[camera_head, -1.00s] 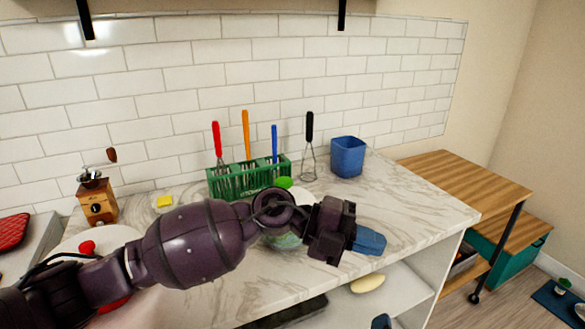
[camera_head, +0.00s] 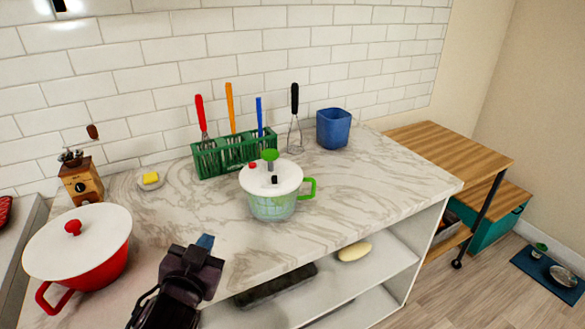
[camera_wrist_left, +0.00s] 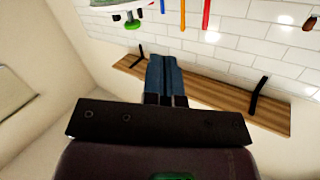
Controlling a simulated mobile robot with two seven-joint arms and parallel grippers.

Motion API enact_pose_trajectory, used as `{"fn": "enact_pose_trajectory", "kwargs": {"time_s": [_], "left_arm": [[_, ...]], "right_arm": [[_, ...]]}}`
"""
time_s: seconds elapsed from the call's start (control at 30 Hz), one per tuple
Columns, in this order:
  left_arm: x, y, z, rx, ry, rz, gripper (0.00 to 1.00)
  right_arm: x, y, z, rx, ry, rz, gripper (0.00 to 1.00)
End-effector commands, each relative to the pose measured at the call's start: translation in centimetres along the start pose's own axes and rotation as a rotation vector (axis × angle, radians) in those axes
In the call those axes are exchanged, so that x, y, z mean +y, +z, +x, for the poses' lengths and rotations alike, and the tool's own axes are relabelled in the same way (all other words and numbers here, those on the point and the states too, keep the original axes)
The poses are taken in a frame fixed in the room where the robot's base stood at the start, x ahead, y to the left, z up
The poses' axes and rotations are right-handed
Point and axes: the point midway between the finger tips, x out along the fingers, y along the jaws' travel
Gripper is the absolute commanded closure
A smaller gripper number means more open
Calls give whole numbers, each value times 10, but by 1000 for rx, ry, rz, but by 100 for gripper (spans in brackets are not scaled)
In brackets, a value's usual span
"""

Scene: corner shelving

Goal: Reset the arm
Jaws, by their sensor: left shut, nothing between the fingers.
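My left gripper (camera_head: 205,242) is low in the head view, in front of the counter's front edge, with its blue fingertips pointing up and away. In the left wrist view its blue fingers (camera_wrist_left: 165,78) lie together with nothing between them. The rest of my left arm is mostly below the frame. My right gripper does not show in either view.
On the marble counter (camera_head: 380,185) stand a red pot with white lid (camera_head: 100,240), a salad spinner (camera_head: 275,190), a green utensil rack (camera_head: 235,153), a blue container (camera_head: 333,128) and a wooden grinder (camera_head: 80,183). Open shelves (camera_head: 370,268) lie below.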

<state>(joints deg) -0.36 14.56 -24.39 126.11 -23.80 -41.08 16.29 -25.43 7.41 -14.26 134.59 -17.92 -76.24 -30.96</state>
Motion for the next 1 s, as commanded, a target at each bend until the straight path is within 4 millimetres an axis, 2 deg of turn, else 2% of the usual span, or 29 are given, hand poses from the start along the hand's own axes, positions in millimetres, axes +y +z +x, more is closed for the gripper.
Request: {"fn": "enact_pose_trajectory", "kwargs": {"time_s": [0.03,0.17,0.2,0.3,0.4,0.6,0.9,0.97,1.0], "left_arm": [[-9,24,-14,-100,-23,-31,100],[-28,81,-55,-361,-61,-97,100],[-32,97,-71,-440,-67,-117,100],[-39,132,-110,-623,-71,-158,100],[-42,153,-142,-758,-64,-189,100],[-44,179,-192,-946,-43,-230,100],[-43,198,-252,-1148,-3,-279,100],[-42,200,-263,-1186,6,-287,100],[-42,203,-258,-1167,6,-284,100]], "right_arm": [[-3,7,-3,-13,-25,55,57],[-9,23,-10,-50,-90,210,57],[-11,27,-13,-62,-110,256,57],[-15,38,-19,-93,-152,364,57],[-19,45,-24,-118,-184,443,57],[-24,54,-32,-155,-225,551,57],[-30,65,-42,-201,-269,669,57],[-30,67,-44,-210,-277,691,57],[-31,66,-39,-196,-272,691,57]]}}
